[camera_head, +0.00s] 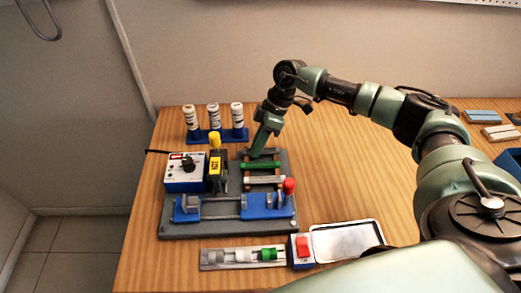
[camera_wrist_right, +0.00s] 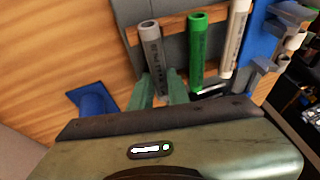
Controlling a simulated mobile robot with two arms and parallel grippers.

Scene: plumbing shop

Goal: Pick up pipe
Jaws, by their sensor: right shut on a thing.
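Several pipes lie in a wooden rack on the grey work board. In the right wrist view, a grey pipe (camera_wrist_right: 152,42) with dark lettering runs between the two green fingers of my right gripper (camera_wrist_right: 160,84), which is shut on it. A green pipe (camera_wrist_right: 197,38) and a white pipe (camera_wrist_right: 237,38) lie beside it, apart from the fingers. In the head view my right gripper (camera_head: 258,150) points down at the rack's far end; the green pipe (camera_head: 262,166) and white pipe (camera_head: 264,180) show in front of it. The grey pipe is mostly hidden there. My left gripper is not in view.
A blue vise (camera_head: 240,207) with a red knob is at the board's front. A control box (camera_head: 185,172), yellow-black tool (camera_head: 216,165) and blue stand (camera_head: 217,135) with white bottles are left of the rack. A metal tray (camera_head: 346,241) lies at front right. The table's right middle is clear.

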